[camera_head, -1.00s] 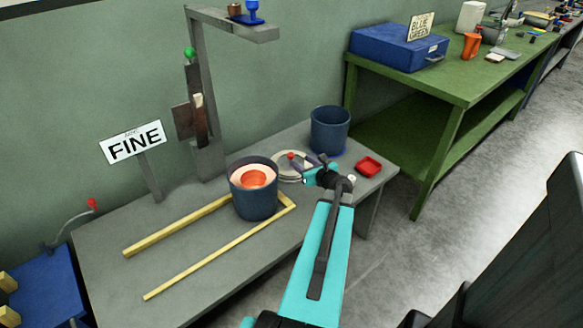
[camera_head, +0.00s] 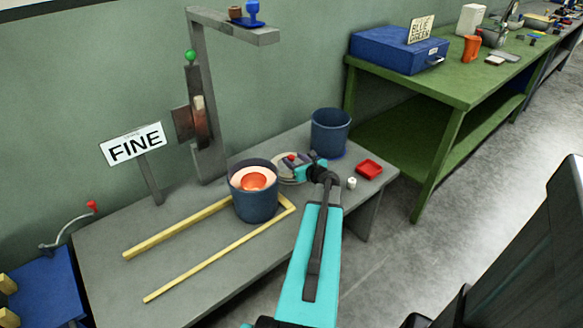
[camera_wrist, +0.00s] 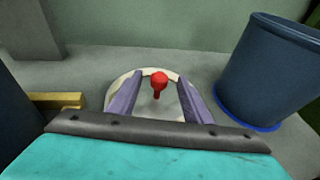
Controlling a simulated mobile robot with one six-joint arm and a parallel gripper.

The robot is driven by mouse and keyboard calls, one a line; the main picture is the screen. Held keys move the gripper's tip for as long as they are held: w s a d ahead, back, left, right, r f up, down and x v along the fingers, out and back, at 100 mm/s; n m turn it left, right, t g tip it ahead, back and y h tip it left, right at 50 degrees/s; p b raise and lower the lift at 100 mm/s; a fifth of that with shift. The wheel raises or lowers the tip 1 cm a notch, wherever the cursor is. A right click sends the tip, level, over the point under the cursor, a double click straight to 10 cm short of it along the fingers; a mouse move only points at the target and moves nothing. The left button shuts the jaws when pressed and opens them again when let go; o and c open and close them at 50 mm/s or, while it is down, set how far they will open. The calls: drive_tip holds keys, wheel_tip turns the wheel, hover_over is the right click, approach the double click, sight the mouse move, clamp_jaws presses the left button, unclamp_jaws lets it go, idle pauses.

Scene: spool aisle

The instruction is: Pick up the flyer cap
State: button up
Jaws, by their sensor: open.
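A pale round disc (camera_head: 285,179) with an upright red knob (camera_head: 291,157) lies on the grey bench; I take the knobbed piece for the flyer cap. My gripper (camera_head: 304,163) is at the disc's right side in the head view. In the wrist view, my gripper (camera_wrist: 160,79) is open, with its two purple-grey fingers apart on either side of the red knob (camera_wrist: 158,79). The pale disc (camera_wrist: 160,109) shows beneath and between the fingers. I cannot tell whether the fingers touch anything.
A dark blue bucket with orange contents (camera_head: 256,206) stands left of the disc, and another blue bucket (camera_head: 330,134) stands behind right. Yellow rails (camera_head: 180,228) and a FINE sign (camera_head: 135,143) are left.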

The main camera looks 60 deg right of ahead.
sight(287, 154)
drive_tip(key=shift+x, duration=0.9)
drive_tip(key=shift+x, duration=2.6)
clamp_jaws()
wheel_tip(287, 154, up, 10)
drive_tip(key=p, duration=0.1)
